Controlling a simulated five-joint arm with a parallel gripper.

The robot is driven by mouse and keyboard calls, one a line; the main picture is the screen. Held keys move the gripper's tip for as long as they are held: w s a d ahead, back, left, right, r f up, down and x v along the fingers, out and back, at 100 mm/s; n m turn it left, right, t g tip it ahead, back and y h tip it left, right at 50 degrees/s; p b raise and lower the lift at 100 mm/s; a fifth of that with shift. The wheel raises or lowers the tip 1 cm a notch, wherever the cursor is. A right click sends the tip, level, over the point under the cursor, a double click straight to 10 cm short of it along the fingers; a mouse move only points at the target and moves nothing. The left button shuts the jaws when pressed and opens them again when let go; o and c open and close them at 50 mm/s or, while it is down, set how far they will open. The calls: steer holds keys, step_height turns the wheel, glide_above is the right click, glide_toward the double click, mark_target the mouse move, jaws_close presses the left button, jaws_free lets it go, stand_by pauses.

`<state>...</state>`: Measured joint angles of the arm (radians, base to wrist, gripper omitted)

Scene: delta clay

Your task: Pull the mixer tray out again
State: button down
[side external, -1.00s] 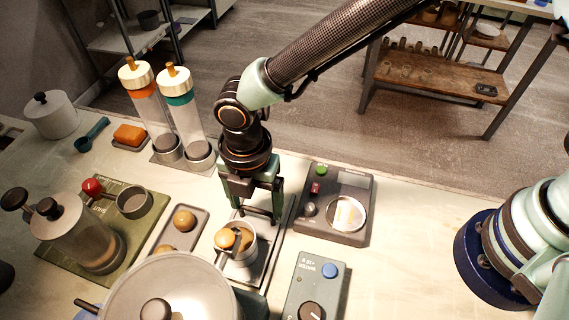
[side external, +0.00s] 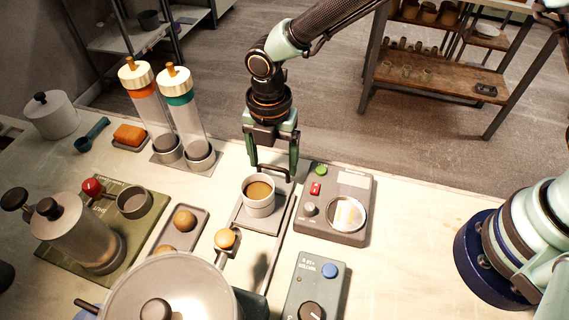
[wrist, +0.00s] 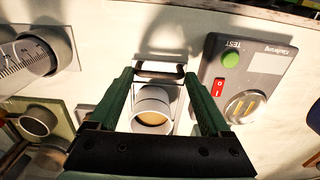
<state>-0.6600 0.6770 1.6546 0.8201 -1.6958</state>
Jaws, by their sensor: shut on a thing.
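The mixer tray (side external: 243,217) is a flat grey plate on a rail. A white cup (side external: 258,205) with brown contents stands upright on it, and the cup also shows in the wrist view (wrist: 153,97). My gripper (side external: 273,168) is over the tray's far end, its fingers on either side of the dark bar handle (wrist: 160,68), shut on it. The tray and cup stand clear of the big round lidded vessel (side external: 185,294) at the front. A lever with an orange knob (side external: 225,239) rises between vessel and cup.
A dark control box (side external: 330,220) with green and red buttons stands close on the right. A grey dial box (side external: 317,288) is in front of it. Two tall clear tubes (side external: 188,115) stand at the back left. A small tray with round lumps (side external: 184,219) is to the left.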

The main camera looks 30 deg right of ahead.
steer(key=shift+w+a+r, duration=0.1)
steer(key=shift+w+a, duration=0.15)
steer(key=shift+c, duration=0.2)
jaws_free()
steer(key=shift+s, duration=0.1)
steer(key=shift+d, duration=0.1)
step_height(320, 180, up, 12)
